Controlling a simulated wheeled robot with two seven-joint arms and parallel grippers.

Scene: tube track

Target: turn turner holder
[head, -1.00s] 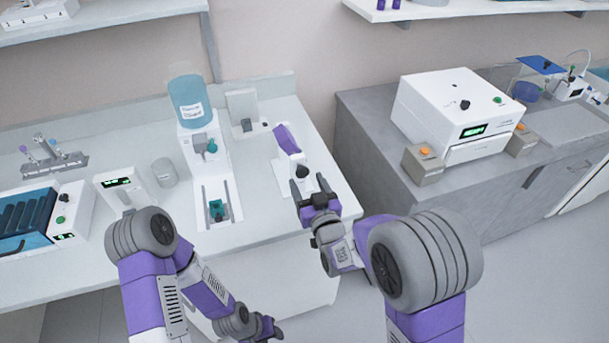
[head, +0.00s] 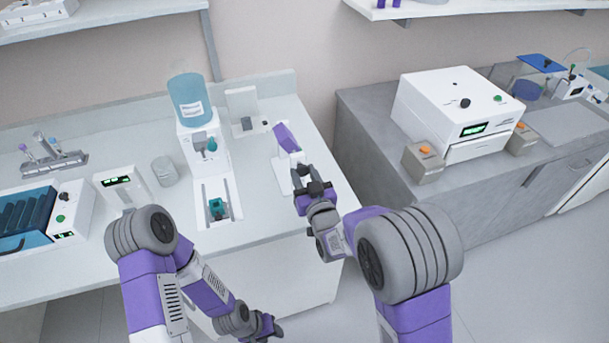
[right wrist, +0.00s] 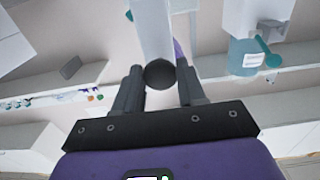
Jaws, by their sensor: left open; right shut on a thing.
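The turner holder (head: 283,174) is a white stand near the right end of the white bench, with a tilted purple piece (head: 287,139) on top. Its dark round knob (right wrist: 159,73) shows between my right fingers in the right wrist view. My right gripper (head: 309,177) is at the front of the holder and is shut on this knob; in the head view the gripper hides the knob. My left gripper (head: 272,329) is open and empty, low in front of the bench and apart from the holder.
Left of the holder stands a white dispenser with a blue bottle (head: 190,100) and a small teal part (head: 216,207) in its base. A white box machine (head: 456,110) stands on the grey counter at right. The bench front between dispenser and holder is clear.

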